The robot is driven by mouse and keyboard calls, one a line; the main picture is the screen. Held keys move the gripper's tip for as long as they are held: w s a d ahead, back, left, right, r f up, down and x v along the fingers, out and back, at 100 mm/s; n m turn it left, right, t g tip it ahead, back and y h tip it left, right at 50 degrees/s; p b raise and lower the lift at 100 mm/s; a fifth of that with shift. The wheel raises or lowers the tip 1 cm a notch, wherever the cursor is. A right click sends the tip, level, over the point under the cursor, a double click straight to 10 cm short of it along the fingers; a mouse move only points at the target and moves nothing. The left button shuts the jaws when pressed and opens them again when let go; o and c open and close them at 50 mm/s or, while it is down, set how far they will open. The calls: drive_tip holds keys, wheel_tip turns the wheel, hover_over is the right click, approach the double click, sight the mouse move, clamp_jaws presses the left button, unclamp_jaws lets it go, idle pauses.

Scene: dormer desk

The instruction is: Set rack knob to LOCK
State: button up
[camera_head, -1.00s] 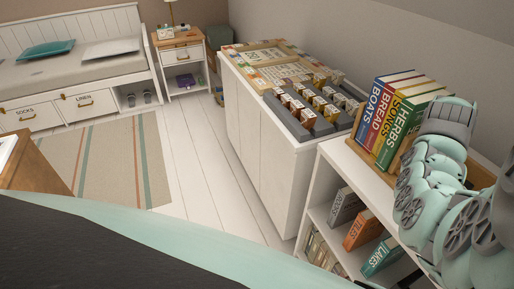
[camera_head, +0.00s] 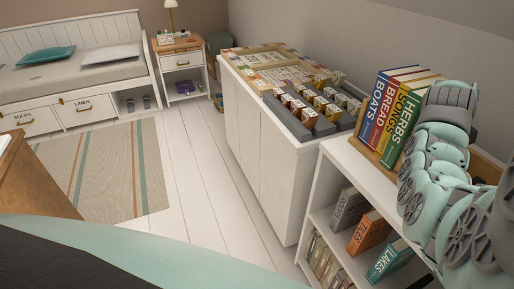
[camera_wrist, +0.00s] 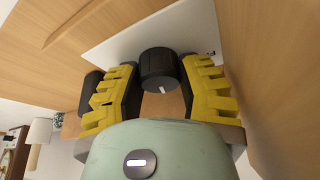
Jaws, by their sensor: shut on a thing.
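The knob (camera_wrist: 158,68) is a short black cylinder with a small white mark on its face, in the upper middle of the wrist view. It stands at a white panel (camera_wrist: 118,47) on a wooden surface. My gripper (camera_wrist: 161,75) has yellow and black fingers and is shut on the knob, one finger on each side. The word LOCK cannot be read; a small dark marking shows by the right finger. Another dark rounded shape (camera_wrist: 89,88) is partly hidden behind the left finger. In the head view the gripper and the knob do not show.
A shelf of upright books (camera_head: 402,105) stands beside my arm at the right. A white cabinet (camera_head: 262,160) holds a grey rack of small boxes (camera_head: 312,112). White plank floor (camera_head: 205,200) is clear between the cabinet and the striped rug (camera_head: 100,170).

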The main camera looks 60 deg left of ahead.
drive_tip(key=o, duration=1.2)
drive_tip(key=shift+r, duration=0.1)
drive_tip(key=shift+v, duration=3.85)
drive_tip(key=shift+s, duration=0.1)
drive_tip(key=shift+c, duration=0.2)
